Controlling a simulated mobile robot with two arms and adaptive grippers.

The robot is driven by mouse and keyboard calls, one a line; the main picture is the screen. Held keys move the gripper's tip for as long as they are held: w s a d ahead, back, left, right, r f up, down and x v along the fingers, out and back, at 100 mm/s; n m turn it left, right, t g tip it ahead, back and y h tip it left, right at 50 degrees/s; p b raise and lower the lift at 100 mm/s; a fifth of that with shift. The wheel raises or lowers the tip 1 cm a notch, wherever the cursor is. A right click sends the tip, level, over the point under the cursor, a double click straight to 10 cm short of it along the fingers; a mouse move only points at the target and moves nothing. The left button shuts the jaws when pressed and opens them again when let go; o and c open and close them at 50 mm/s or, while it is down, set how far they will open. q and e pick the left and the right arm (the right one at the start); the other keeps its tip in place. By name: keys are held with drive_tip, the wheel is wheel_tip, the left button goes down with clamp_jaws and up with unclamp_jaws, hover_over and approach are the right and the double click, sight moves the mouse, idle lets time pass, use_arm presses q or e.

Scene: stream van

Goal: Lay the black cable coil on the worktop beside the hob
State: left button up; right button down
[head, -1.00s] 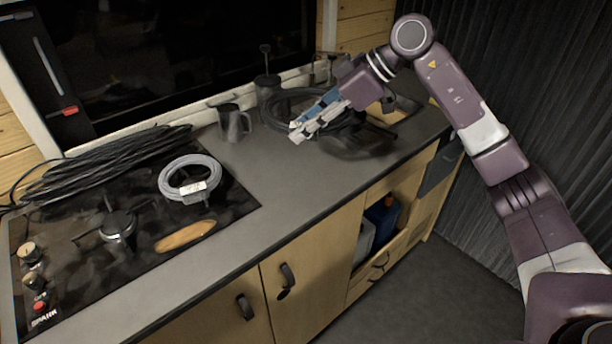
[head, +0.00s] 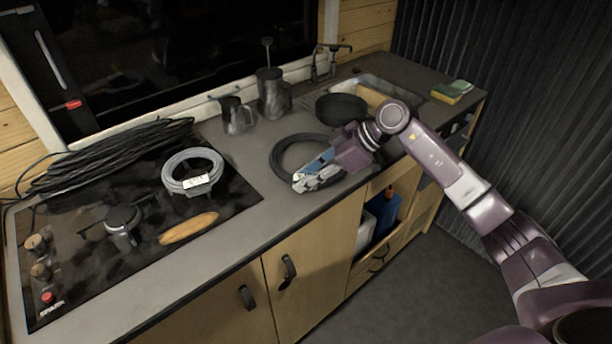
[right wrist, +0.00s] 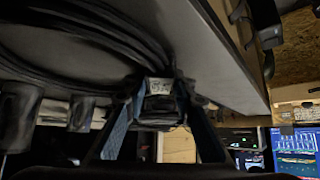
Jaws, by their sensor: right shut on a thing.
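The black cable coil (head: 277,158) is a dark ring at worktop height, right of the hob (head: 95,285) with bare worktop (head: 235,235) between them. My right gripper (head: 305,182) is shut on the coil's near right side. In the right wrist view the black strands (right wrist: 90,38) run into the blue-sided fingers (right wrist: 157,100), with a pale label (right wrist: 160,86) between them. The coil looks to lie flat on or just above the worktop; I cannot tell which. My left gripper is not in view.
A grey cable coil (head: 168,178), a heap of black cable (head: 110,155) and a wooden piece (head: 188,228) lie on the hob. A metal jug (head: 236,118), a press pot (head: 272,95) and a dark pan (head: 341,108) stand behind. A sink (head: 378,84) is beyond.

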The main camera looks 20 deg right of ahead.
idle(0.3)
drive_tip(key=c, duration=1.6)
unclamp_jaws()
drive_tip(key=shift+r, duration=0.1)
drive_tip(key=b+v, duration=0.1)
drive_tip(key=v, duration=1.1)
drive_tip(key=shift+b, duration=0.3)
